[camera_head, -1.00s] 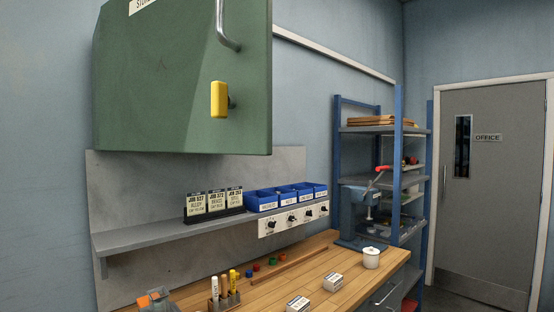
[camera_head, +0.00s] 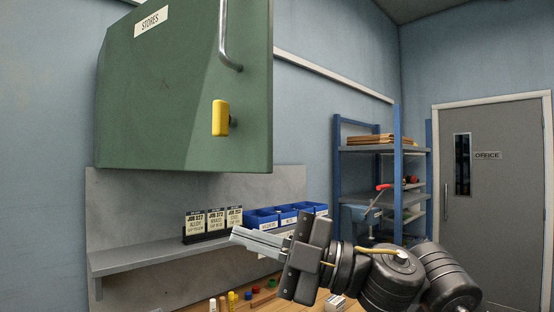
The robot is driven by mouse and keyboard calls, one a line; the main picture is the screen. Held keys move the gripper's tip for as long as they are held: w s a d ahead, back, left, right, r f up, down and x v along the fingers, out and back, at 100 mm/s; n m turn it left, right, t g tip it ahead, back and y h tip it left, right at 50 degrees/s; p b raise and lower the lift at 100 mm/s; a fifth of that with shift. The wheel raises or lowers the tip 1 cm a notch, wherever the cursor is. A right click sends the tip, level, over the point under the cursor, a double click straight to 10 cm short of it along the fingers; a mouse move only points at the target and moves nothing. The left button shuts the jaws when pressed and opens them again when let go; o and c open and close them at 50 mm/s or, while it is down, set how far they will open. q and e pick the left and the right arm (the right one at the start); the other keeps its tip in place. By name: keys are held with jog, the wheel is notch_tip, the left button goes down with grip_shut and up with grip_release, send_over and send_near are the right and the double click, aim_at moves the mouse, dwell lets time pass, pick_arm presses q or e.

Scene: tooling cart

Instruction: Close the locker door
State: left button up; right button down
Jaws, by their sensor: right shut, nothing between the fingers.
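The green locker door (camera_head: 165,105) fills the upper left of the head view. It bears a STORES label (camera_head: 151,21), a curved metal handle (camera_head: 224,38) and a yellow block-shaped fitting (camera_head: 220,118) near its right edge. The interior is not visible, and I cannot tell how far the door stands from its frame. My right gripper (camera_head: 236,235) comes in from the lower right, shut and empty. Its fingers point left, below the door's lower right corner in the picture, apparently apart from it. My left gripper is out of view.
Below the door is a grey wall shelf (camera_head: 130,259) with job cards (camera_head: 207,222) and blue bins (camera_head: 262,217). A wooden bench (camera_head: 262,306) lies beneath. A blue-framed rack (camera_head: 397,160) stands right, before the grey office door (camera_head: 495,200).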

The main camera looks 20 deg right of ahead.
aim_at(257, 157)
jog(key=s+d+r+n+g+h, duration=0.1)
jog(key=s+d+r+n, duration=0.15)
jog(key=s+r, duration=0.4)
jog(key=s+d+r+n+h, duration=0.1)
jog(key=s+d+r+h, duration=0.1)
jog(key=s+d+r, duration=0.4)
jog(key=p+x, duration=0.1)
jog(key=x, duration=0.2)
jog(key=s+p+x, duration=0.1)
jog(key=x, duration=0.3)
jog(key=a+p+x, duration=0.1)
jog(key=p+x, duration=0.1)
jog(key=x, duration=0.2)
jog(key=shift+s+f, duration=0.35)
jog(key=shift+f, duration=0.05)
jog(key=w+d, duration=0.1)
jog(key=w+d+p, duration=0.1)
jog(key=d, duration=0.1)
jog(key=shift+w+d+f, duration=0.1)
jog(key=shift+w+f, duration=0.05)
jog(key=shift+w, duration=0.05)
